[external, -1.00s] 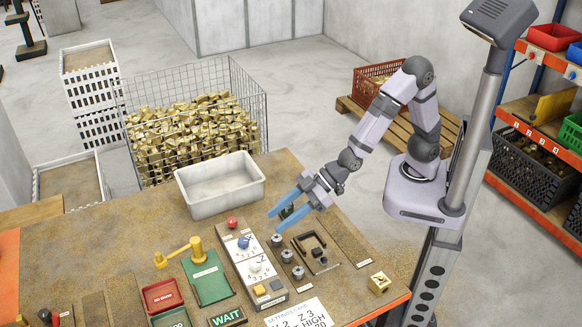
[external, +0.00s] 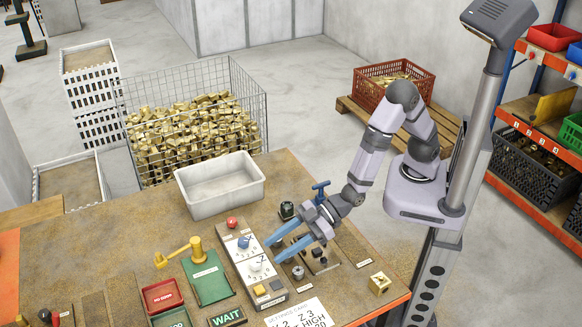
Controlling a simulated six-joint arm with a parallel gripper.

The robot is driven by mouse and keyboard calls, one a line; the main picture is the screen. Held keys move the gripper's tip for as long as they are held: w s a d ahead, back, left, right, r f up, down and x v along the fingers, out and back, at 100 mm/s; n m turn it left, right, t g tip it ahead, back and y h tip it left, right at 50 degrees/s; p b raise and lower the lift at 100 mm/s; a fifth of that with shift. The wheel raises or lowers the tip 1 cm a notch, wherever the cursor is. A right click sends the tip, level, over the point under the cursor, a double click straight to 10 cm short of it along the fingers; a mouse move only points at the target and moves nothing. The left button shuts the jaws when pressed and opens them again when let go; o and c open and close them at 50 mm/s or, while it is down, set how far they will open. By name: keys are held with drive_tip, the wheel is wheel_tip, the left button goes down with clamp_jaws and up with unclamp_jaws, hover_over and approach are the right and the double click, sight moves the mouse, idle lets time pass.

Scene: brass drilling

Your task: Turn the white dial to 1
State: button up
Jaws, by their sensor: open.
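The control panel (external: 240,252) lies on the bench with a blue dial (external: 244,243) above and a white dial (external: 256,265) below it. Each dial has small numbers printed around it; which number the white dial points at is too small to tell. My gripper (external: 270,252) is open, with its two blue fingers pointing left toward the panel. The fingertips are just right of the dials, near the gap between them. I cannot tell whether they touch either dial. Nothing is held between the fingers.
A blue-handled part (external: 320,190) stands behind my gripper. A white bin (external: 220,188), a yellow lever (external: 193,247) and a settings card (external: 298,315) surround the panel.

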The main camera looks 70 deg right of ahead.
sight(257, 262)
drive_tip(key=shift+p+x, duration=0.75)
drive_tip(key=shift+x, duration=2.3)
drive_tip(key=c, duration=1)
